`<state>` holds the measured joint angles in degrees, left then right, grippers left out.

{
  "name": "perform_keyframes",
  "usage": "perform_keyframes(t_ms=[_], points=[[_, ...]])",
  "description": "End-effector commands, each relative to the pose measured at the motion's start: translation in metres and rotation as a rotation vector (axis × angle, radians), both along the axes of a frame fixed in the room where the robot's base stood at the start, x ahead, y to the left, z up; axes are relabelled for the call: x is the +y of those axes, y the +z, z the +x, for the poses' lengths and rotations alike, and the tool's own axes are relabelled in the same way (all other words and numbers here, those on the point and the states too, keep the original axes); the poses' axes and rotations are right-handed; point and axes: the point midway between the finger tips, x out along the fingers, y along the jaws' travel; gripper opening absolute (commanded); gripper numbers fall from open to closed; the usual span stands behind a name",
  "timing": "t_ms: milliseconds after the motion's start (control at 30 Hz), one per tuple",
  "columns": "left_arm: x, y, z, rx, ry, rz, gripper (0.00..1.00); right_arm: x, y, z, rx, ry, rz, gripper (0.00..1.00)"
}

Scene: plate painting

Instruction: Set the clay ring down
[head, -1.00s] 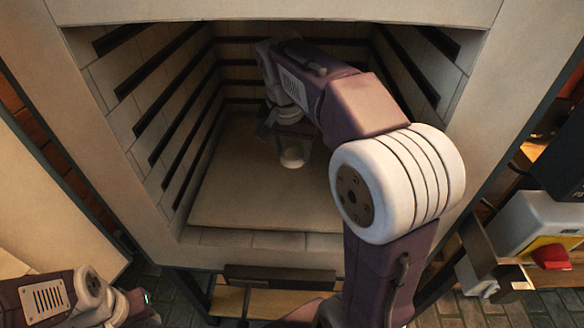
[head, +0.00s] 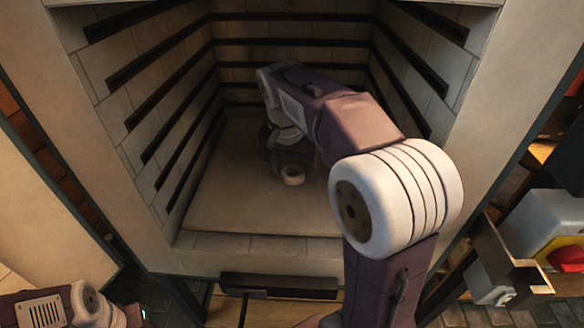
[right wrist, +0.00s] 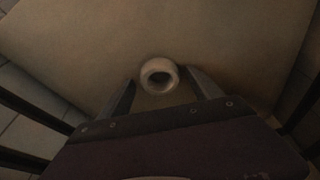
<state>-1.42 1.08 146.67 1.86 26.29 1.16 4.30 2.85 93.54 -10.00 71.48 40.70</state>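The clay ring (head: 292,175) is small, pale and round with a dark hole. It is low over or on the kiln floor board (head: 240,205); any small gap beneath it cannot be told. My right gripper (head: 287,165) reaches deep into the kiln and is right at the ring. In the right wrist view the ring (right wrist: 148,77) sits between the tips of my right gripper (right wrist: 160,76), with a narrow gap on each side, so the fingers look open around it. My left arm shows at the lower left of the head view; its gripper is out of frame.
The kiln walls (head: 150,125) carry dark grooves and stand close on both sides and behind my right arm. The board is bare in front and left of the ring. A box with a red switch (head: 568,260) is outside at the right.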

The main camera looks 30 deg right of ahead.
Motion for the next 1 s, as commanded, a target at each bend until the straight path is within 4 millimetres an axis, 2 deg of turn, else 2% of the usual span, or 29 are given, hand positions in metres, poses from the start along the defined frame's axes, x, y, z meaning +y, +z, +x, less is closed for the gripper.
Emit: perform_keyframes(t_ms=[200,500,600,1000], points=[[0.0,0.004,0.0,0.0,0.0,0.0,0.36,0.0,0.005,0.0,-0.001,0.0,-0.001,0.74],[0.0,0.038,0.0,0.0,0.0,0.0,0.36,0.01,0.064,-0.011,-0.003,0.001,0.0,0.74],[0.0,0.042,0.0,0.0,0.0,0.0,0.36,0.013,0.074,-0.014,0.0,0.0,0.0,0.74],[0.0,0.042,0.0,0.0,0.0,0.0,0.36,0.014,0.075,-0.015,0.0,0.0,0.0,0.74]])
